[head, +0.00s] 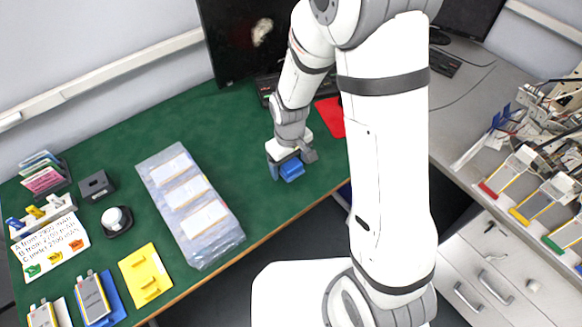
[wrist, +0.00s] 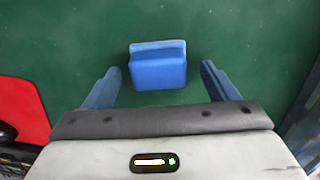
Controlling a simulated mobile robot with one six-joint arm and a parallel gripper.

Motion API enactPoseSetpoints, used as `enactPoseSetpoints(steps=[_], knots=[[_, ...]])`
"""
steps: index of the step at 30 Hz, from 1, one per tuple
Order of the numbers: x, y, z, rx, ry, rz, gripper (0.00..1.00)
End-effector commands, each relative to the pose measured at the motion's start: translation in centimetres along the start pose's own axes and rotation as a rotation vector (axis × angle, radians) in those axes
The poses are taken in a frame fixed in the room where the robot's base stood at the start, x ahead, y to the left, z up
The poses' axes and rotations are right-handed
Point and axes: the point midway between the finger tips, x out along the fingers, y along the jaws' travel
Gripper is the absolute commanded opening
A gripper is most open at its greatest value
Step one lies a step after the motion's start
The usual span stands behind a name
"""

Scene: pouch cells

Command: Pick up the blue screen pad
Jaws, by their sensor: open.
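The blue screen pad (head: 291,171) is a small blue block on the green table, near its front edge, in the head view. In the wrist view the pad (wrist: 158,66) sits upper centre, with a lighter blue strip along its far side. My gripper (head: 284,172) is just above it in the head view. In the wrist view my gripper (wrist: 158,82) is open, with one blue finger on each side of the pad and a gap of green on both sides. The fingers appear apart from the pad, and nothing is held.
A red mat (head: 331,117) lies to the right of my gripper, and a black monitor (head: 243,40) stands behind. A grey tray with pale pouches (head: 190,190) lies to the left. A yellow holder (head: 145,275) is at the front left. Bare green table lies between tray and pad.

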Motion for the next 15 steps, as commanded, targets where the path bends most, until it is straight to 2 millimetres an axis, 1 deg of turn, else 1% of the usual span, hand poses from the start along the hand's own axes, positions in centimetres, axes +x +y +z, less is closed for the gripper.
enactPoseSetpoints(steps=[1, 3, 10, 15], knots=[[0.48, 0.01, 0.04, 0.001, -0.001, 0.000, 0.80], [0.83, 0.02, 0.05, 0.001, -0.001, 0.000, 0.80], [0.91, 0.06, 0.02, 0.002, 0.001, 0.001, 0.80], [0.89, 0.07, 0.02, 0.002, 0.001, 0.001, 0.67]])
